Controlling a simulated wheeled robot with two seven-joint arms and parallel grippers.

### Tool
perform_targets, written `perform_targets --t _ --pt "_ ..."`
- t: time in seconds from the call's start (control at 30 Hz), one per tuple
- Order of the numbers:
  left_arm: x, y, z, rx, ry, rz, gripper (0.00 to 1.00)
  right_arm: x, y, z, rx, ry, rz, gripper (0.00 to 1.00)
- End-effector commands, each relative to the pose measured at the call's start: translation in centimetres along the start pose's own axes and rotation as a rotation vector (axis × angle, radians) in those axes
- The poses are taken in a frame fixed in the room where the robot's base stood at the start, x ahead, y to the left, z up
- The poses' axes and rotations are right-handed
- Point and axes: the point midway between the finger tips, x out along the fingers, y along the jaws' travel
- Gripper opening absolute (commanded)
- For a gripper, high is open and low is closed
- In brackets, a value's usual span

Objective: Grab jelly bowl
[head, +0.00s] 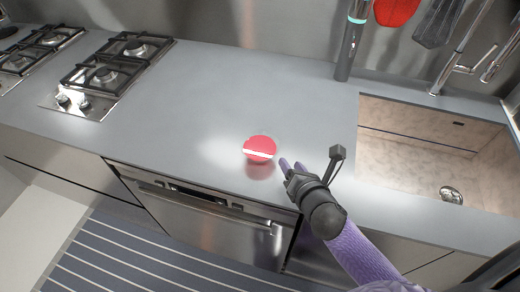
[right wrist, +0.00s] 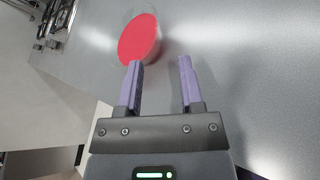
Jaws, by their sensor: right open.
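The jelly bowl (head: 259,148) is a small round clear bowl with red contents. It stands on the grey counter near its front edge, and a pale streak crosses it in the head view. My right gripper (head: 290,165) is just to the right of the bowl, its purple fingers pointing towards it. In the right wrist view the bowl (right wrist: 139,39) lies beyond the tip of the left finger. The fingers of the right gripper (right wrist: 160,64) are apart with nothing between them. My left gripper is in neither view.
A sink (head: 430,150) is set into the counter at right, with a tap (head: 455,65) behind it. Gas hobs (head: 110,75) are at left. A dark upright device (head: 350,45) stands at the back. The counter left of the bowl is clear. An oven (head: 200,205) is below.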

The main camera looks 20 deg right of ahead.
Motion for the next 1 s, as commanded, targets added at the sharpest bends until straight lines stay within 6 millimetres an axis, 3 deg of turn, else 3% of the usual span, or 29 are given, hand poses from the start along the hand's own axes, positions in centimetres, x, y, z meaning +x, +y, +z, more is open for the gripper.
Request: perform_targets --t 0.4,0.5,0.7,0.93,1.0 --pt "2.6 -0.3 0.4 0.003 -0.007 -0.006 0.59 7.9 0.3 0.3 -0.005 -0.002 0.003 0.48" --pt "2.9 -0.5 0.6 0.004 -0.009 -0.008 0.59 8.9 0.3 0.4 -0.005 -0.001 0.002 0.48" --pt "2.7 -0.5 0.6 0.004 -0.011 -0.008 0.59 9.0 0.4 0.5 -0.005 0.0 0.002 0.48" --pt "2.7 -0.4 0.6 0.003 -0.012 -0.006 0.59 8.9 0.4 0.5 -0.004 0.0 0.002 0.01" --pt "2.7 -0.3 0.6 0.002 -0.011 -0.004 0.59 8.9 0.4 0.5 -0.004 0.0 0.001 0.0"
